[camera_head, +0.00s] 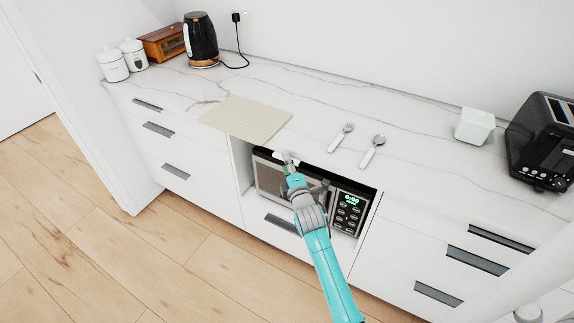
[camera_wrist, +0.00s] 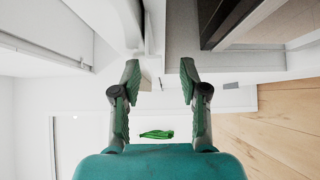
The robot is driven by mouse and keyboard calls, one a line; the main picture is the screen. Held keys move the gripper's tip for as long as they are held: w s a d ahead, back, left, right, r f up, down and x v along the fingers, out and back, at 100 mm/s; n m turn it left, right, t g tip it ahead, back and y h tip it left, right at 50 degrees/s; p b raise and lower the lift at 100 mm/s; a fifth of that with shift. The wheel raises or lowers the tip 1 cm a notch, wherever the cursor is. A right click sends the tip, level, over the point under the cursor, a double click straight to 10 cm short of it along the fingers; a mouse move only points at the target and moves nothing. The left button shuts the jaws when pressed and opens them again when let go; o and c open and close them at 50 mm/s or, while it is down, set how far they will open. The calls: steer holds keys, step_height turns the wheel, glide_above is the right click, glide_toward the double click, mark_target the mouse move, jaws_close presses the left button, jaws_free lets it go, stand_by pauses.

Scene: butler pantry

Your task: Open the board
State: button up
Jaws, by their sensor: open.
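No thing is plainly marked as the board; a beige ribbed mat or board (camera_head: 247,117) lies flat on the counter, its front corner over the counter edge. Below the counter, a microwave (camera_head: 268,178) stands in an open niche, its door looking shut and its green display (camera_head: 351,199) lit. My gripper (camera_head: 287,160) is in front of the niche's upper edge, close to the counter front. In the wrist view my gripper (camera_wrist: 160,78) is open, with nothing between its green-padded fingers. My arm hides part of the microwave door. Whether a fingertip touches anything cannot be told.
A fork (camera_head: 341,137) and spoon (camera_head: 372,151) lie on the counter (camera_head: 420,155), right of the mat. A kettle (camera_head: 201,40) and canisters (camera_head: 114,65) stand at the back left, a toaster (camera_head: 541,140) and white box (camera_head: 475,126) at right. Handled drawers flank the niche.

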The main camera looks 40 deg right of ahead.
steer(key=shift+w+d, duration=0.1)
steer(key=shift+w, duration=0.05)
jaws_close()
stand_by(0.4)
